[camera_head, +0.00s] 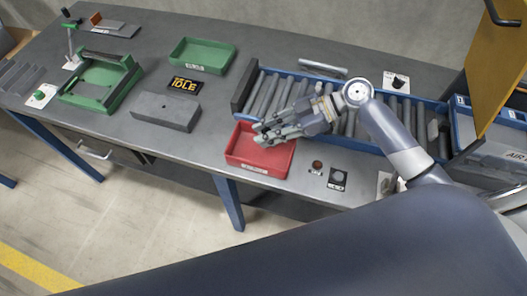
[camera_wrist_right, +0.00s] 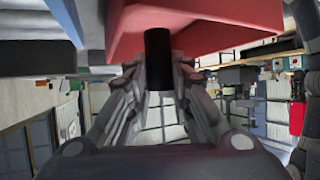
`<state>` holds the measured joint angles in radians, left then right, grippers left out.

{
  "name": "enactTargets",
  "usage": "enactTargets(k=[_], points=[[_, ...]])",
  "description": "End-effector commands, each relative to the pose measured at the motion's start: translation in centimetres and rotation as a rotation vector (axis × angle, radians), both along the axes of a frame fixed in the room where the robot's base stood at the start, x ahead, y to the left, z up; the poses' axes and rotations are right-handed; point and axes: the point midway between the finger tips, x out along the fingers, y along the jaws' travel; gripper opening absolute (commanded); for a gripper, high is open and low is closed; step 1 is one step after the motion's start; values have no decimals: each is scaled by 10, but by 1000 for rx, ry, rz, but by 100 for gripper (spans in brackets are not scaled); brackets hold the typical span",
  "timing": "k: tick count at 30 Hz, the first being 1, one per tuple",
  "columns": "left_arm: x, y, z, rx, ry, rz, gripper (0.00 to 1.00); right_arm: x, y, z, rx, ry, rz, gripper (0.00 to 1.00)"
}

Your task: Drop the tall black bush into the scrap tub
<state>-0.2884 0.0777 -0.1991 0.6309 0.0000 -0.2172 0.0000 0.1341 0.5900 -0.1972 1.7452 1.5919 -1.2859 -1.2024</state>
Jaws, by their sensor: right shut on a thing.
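The tall black bush (camera_wrist_right: 158,58) shows in the right wrist view as a dark cylinder between the fingers of my right gripper (camera_wrist_right: 158,82), which is shut on it. In the head view my right gripper (camera_head: 264,133) is over the red tub (camera_head: 270,168), and the bush cannot be made out there. The red tub is the only one of its colour and has a label on its front; the label is too small to read. The tub also shows in the right wrist view (camera_wrist_right: 215,18), behind the bush. My left gripper is in neither view.
A roller conveyor (camera_head: 400,125) with a blue frame runs behind and right of the tub. A grey block (camera_head: 165,112), a green tray (camera_head: 203,54) and a green fixture (camera_head: 125,85) stand to the left. A red button (camera_head: 317,165) is right of the tub.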

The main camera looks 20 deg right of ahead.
Motion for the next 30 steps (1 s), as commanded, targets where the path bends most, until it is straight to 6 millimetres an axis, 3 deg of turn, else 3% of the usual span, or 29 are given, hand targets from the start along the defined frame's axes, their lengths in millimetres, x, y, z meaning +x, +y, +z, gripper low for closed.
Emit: enactTargets(k=[7, 8, 10, 22, 30], points=[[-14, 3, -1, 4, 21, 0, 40, 0, 0, -1, 1, 0, 0, 0], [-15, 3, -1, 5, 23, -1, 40, 0, 0, -1, 1, 0, 0, 27], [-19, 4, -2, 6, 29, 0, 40, 0, 0, 0, 0, 0, 0, 43], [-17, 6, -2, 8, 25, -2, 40, -1, -4, 0, -2, 1, -1, 43], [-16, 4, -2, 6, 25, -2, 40, -7, -44, 21, -4, 2, -3, 43]])
